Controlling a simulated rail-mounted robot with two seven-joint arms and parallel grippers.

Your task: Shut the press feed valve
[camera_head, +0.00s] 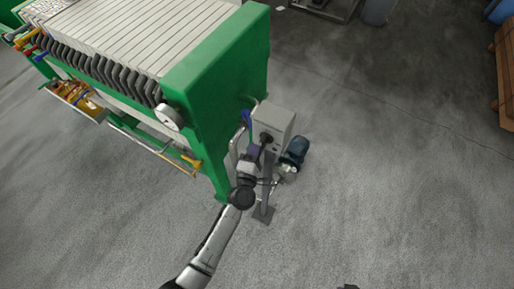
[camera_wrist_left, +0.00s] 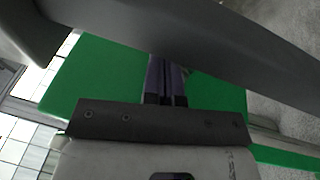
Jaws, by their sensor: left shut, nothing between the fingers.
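A blue lever handle (camera_head: 246,117) shows beside the green end plate of the filter press (camera_head: 215,75); it looks like the feed valve's, but its exact position is too small to tell. A pale pipe (camera_head: 234,150) runs below it. My left gripper (camera_head: 264,143) is beside the grey box, just right of and below the blue handle in the picture. In the left wrist view its dark purple fingers (camera_wrist_left: 167,75) are together with nothing between them. A large grey curved part crosses close in front of them and hides the fingertips' surroundings. My right gripper is not in view.
A grey box (camera_head: 278,118) on a post stands right of the press. A round gauge (camera_head: 169,117) is on the press side.

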